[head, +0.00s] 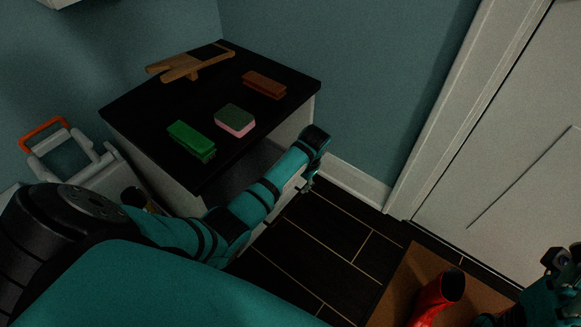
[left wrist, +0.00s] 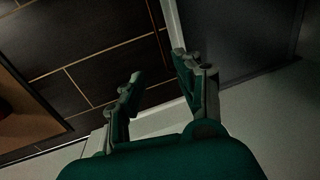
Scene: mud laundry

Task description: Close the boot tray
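The boot tray seems to be the pulled-out, pale-edged part low on the black-topped cabinet (head: 130,115). Its dark grey inside (head: 238,168) shows in the head view, and my left arm hides much of its front. In the left wrist view a pale edge (left wrist: 172,22) borders a dark grey surface (left wrist: 245,40). My left gripper (head: 311,180) is by the tray's outer end.
On the cabinet top lie a wooden boot jack (head: 188,65), a brown brush (head: 264,84), a green-and-pink sponge (head: 235,120) and a green brush-like block (head: 191,140). A red boot (head: 436,299) is on a brown surface (head: 400,283). Dark floor (head: 325,240) between is clear. A white door (head: 510,150) stands right.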

